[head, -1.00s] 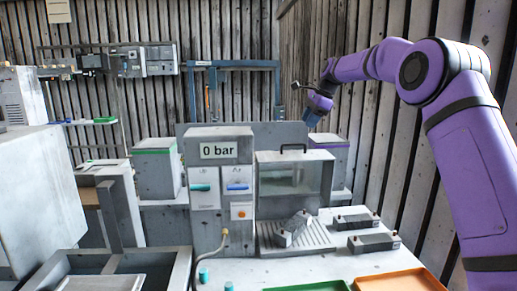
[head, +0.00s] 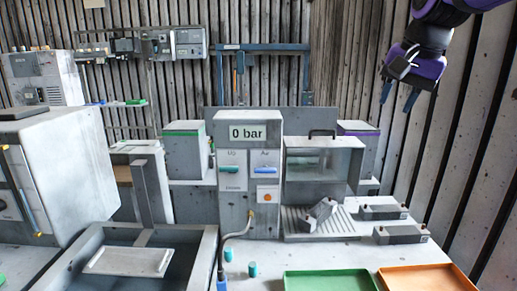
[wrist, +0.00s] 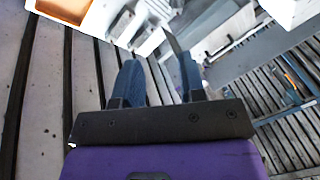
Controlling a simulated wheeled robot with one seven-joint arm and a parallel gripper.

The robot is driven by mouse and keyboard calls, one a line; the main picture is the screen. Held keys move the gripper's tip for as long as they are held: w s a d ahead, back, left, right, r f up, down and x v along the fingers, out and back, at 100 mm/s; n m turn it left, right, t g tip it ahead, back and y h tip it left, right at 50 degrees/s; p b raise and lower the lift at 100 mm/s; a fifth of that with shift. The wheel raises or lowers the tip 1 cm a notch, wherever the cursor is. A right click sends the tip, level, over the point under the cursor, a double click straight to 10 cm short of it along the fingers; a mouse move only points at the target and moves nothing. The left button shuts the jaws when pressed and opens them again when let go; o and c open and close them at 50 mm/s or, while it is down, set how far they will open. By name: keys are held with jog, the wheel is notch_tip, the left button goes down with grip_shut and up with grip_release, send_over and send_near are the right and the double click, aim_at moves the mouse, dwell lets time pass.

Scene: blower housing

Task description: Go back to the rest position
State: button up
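My gripper (head: 398,97) is raised at the upper right of the head view, in front of the slatted wall and well above the bench. Its two dark blue fingers point down and stand apart with nothing between them. The wrist view also shows my gripper (wrist: 153,60) with its fingers apart and empty. The blower housing is not clearly identifiable in these frames.
A grey unit with a "0 bar" display (head: 247,132) stands mid-bench beside a clear-fronted chamber (head: 318,163). A green tray (head: 330,281) and an orange tray (head: 430,279) lie at the front. Grey blocks (head: 402,234) lie at right. Air around my gripper looks clear.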

jog(key=s+d+f+n, duration=0.1)
jog(key=s+f+n, duration=0.1)
jog(key=s, duration=0.5)
jog(key=s+d+f+n, duration=0.1)
jog(key=s+f+n, duration=0.1)
jog(key=s+f, duration=0.3)
jog(key=s+f+n+t+h, duration=0.1)
jog(key=s+f, duration=0.3)
jog(key=s, duration=0.6)
jog(key=shift+d+n, duration=0.4)
jog(key=shift+n, duration=0.5)
